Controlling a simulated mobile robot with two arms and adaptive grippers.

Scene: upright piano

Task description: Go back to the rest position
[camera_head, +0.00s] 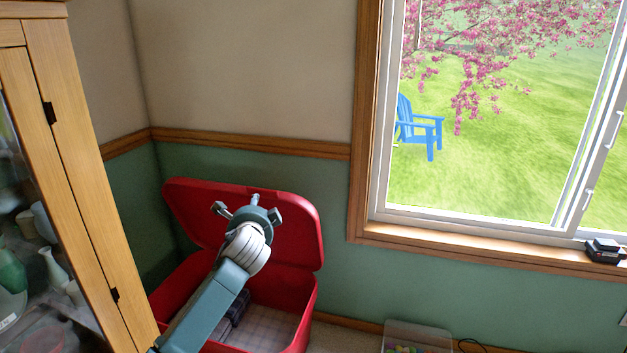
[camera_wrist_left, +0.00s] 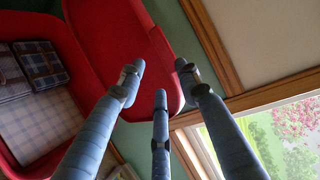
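My left gripper (camera_head: 248,208) is in front of the raised lid of a red chest (camera_head: 309,299) in the head view. In the left wrist view its three fingers (camera_wrist_left: 159,76) are spread apart with nothing between them, so it is open and empty. The red lid (camera_wrist_left: 110,40) shows behind the fingers there. The chest stands open, and its inside has a pale checked cloth (camera_head: 273,323) and dark folded plaid cloths (camera_head: 236,308). My left forearm covers part of the chest. My right gripper is in neither view.
A wooden cabinet (camera_head: 85,200) with a glass front stands close on the left. A window (camera_head: 480,130) with a wooden frame is on the right, with a small black object (camera_head: 604,250) on its sill. A clear bin (camera_head: 418,337) sits on the floor below.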

